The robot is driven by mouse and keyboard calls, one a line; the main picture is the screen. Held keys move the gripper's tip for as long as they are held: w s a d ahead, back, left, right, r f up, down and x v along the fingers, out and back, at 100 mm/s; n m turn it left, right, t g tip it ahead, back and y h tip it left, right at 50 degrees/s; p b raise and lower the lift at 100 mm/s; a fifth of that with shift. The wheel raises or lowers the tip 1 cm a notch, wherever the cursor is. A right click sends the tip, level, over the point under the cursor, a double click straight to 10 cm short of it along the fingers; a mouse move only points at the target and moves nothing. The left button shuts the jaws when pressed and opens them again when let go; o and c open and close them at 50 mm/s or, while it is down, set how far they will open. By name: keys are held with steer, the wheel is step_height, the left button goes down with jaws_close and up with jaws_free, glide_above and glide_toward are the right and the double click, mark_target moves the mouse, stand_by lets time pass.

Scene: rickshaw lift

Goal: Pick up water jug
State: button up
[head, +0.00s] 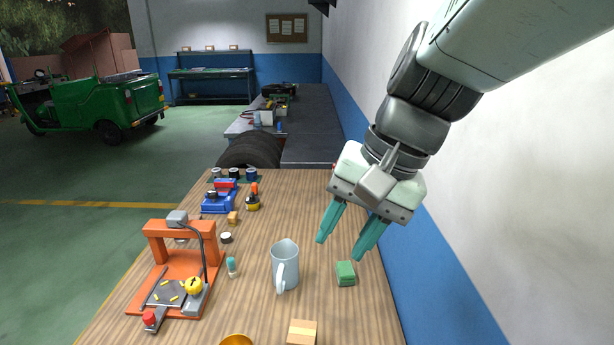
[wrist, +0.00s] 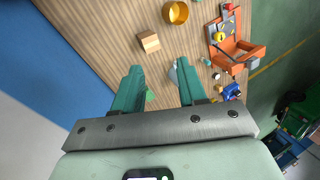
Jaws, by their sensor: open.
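The water jug (head: 285,265) is a pale grey-blue, handled vessel standing upright on the wooden table (head: 315,210). Its handle faces the near side in the head view. My gripper (head: 340,247) is open and empty, above the table to the right of the jug and apart from it. In the wrist view the teal fingers (wrist: 160,85) are spread, and a small part of the jug (wrist: 173,75) shows between them, close to the right finger, which hides the rest.
A green block (head: 345,273) lies right of the jug, a wooden block (head: 302,332) and a yellow bowl (head: 236,340) nearer. An orange press (head: 180,265) and a small teal-capped bottle (head: 232,267) stand left. The wall (head: 440,240) bounds the right side.

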steer(key=w+a+f+m+g+y, duration=0.3)
steer(key=w+a+f+m+y, duration=0.25)
steer(key=w, duration=0.45)
steer(key=m+t+y, duration=0.2)
steer(key=m+y, duration=0.4)
steer(key=m, duration=0.1)
glide_above(279, 285)
steer(key=s+d, duration=0.2)
steer(key=d, duration=0.2)
step_height(279, 285, down, 20)
steer(key=f+m+t, duration=0.1)
steer(key=f+m, duration=0.1)
steer(key=f, duration=0.1)
steer(key=w+f+m+t+y, duration=0.1)
steer(key=f+m+t, duration=0.1)
steer(key=f, duration=0.2)
steer(key=f+m+t, duration=0.2)
steer(key=f, duration=0.1)
steer(key=shift+w+d+f+y, duration=0.15)
steer(key=shift+d+f+y, duration=0.2)
steer(key=shift+f, duration=0.05)
steer(key=shift+w+a+f, duration=0.1)
steer(key=shift+a, duration=0.1)
steer(key=shift+x, duration=2.3)
jaws_close()
